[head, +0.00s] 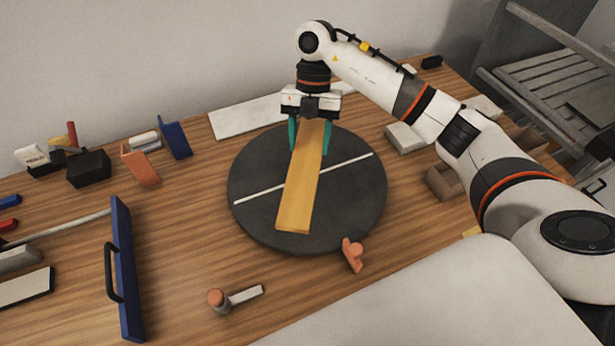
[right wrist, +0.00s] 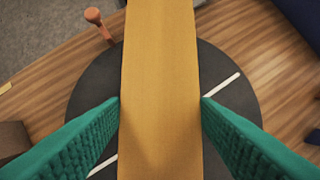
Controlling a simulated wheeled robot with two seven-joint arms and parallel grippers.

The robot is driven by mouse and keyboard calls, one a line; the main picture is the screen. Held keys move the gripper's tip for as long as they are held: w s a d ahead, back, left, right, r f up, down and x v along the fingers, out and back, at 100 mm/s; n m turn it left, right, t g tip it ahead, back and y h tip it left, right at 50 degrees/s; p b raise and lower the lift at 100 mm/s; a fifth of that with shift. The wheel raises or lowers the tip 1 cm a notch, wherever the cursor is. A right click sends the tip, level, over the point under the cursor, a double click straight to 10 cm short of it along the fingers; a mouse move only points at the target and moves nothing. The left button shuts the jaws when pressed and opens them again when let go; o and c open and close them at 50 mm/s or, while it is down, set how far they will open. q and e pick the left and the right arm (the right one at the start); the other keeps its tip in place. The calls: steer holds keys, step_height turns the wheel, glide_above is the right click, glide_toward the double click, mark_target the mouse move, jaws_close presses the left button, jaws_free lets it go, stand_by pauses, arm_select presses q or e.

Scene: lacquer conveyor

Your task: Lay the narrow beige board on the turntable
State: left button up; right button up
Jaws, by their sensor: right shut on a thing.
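The narrow beige board (head: 302,190) is long and yellowish-tan. It lies over the dark round turntable (head: 254,205), which has a white line across its top. My right gripper (head: 309,150) is at the board's far end, shut on it, with one green finger on each long side. In the right wrist view the board (right wrist: 160,90) runs between the two green fingers (right wrist: 160,108), with the turntable (right wrist: 235,105) beneath. I cannot tell whether the board touches the turntable or hangs just above it. My left gripper is not in view.
A small orange clamp-like piece (head: 352,254) sits at the turntable's near right edge. An orange-ended tool (head: 235,297) lies in front. A blue board with a handle (head: 122,270) stands at left. Grey blocks (head: 405,138) are at right, a pale panel (head: 245,116) behind.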

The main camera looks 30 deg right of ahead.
mark_target(313, 135)
steer(key=m, duration=0.1)
steer(key=f+m+t, duration=0.1)
steer(key=m, duration=0.1)
steer(key=w+m+y, duration=0.1)
steer(key=m, duration=0.1)
steer(key=shift+d+f+t, duration=0.2)
steer(key=shift+d+t, duration=0.1)
steer(key=shift+d, duration=0.1)
steer(key=m, duration=0.2)
steer(key=m+t, duration=0.1)
steer(key=m, duration=0.1)
steer(key=w+d+f+m+t, duration=0.1)
steer(key=m, duration=0.1)
steer(key=shift+f+y+b, duration=0.1)
steer(key=shift+y+b, duration=0.3)
steer(key=shift+f, duration=0.15)
steer(key=shift+t, duration=0.3)
step_height(313, 135, down, 10)
steer(key=shift+w+r+p, duration=0.1)
steer(key=shift+p, duration=0.6)
steer(key=o, duration=1.2)
steer(key=shift+c, duration=0.2)
steer(key=b+v, duration=0.1)
steer(key=v, duration=1.1)
steer(key=shift+a, duration=0.1)
